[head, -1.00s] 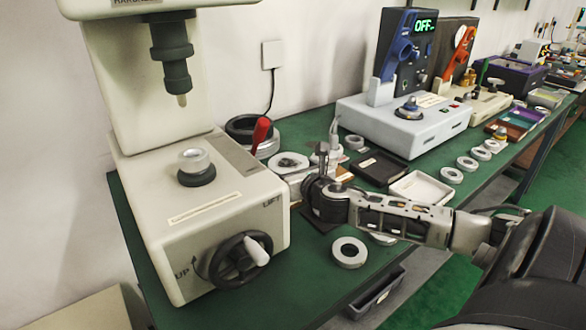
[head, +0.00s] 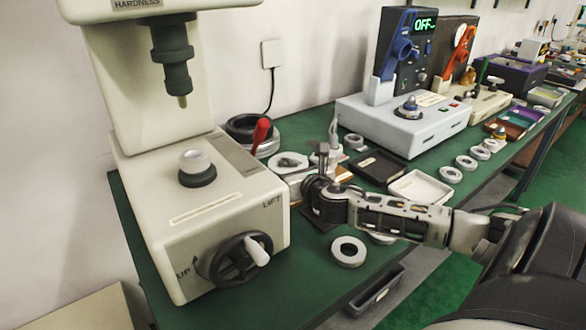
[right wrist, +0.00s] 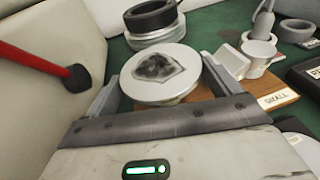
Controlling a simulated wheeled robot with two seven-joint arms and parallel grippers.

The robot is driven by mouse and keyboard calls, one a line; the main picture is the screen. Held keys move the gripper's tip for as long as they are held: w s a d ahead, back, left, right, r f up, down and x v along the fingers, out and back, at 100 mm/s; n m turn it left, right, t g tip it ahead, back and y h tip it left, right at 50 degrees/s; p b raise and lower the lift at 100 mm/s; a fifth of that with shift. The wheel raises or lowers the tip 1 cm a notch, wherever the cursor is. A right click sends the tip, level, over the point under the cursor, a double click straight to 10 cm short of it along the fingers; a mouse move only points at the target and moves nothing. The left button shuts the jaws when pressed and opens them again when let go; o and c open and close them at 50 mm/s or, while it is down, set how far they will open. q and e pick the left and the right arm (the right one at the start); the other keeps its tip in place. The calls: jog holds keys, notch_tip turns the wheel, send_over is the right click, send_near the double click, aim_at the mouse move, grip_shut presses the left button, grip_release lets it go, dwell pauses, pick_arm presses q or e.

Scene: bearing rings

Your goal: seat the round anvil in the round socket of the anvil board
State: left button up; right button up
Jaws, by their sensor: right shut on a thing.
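The round anvil is a pale grey disc with a dark, rough-looking patch on its flat top (right wrist: 158,72). In the right wrist view it lies between the two fingers of my right gripper (right wrist: 160,95), which is shut on it. In the head view the disc (head: 289,162) shows just left of the right gripper (head: 313,176). The wooden anvil board (right wrist: 235,112), with a SMALL label, lies under and beside the disc and carries other pale pieces. The round socket is hidden, and I cannot tell whether the disc touches the board. My left gripper is not in view.
The hardness tester (head: 215,205) stands close on the left, with a red handle (right wrist: 42,65) near the gripper. Stacked rings (right wrist: 152,22) are behind. A dark tray (head: 377,166) and a white tray (head: 420,188) lie to the right. A loose ring (head: 348,252) lies in front.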

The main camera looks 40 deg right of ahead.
jog(key=shift+f+b, duration=0.9)
jog(key=shift+f, duration=0.35)
jog(key=shift+r+p, duration=0.25)
jog(key=shift+p, duration=0.2)
jog(key=shift+r+p, duration=0.3)
jog(key=shift+r, duration=0.05)
dwell(0.8)
jog(key=shift+p, duration=0.5)
dwell(0.5)
jog(key=shift+f+b, duration=0.45)
jog(key=shift+f, duration=0.15)
jog(key=shift+r+p, duration=0.2)
jog(key=shift+p, duration=0.15)
jog(key=shift+r, duration=0.1)
jog(key=shift+r+p, duration=0.3)
jog(key=shift+p, duration=0.15)
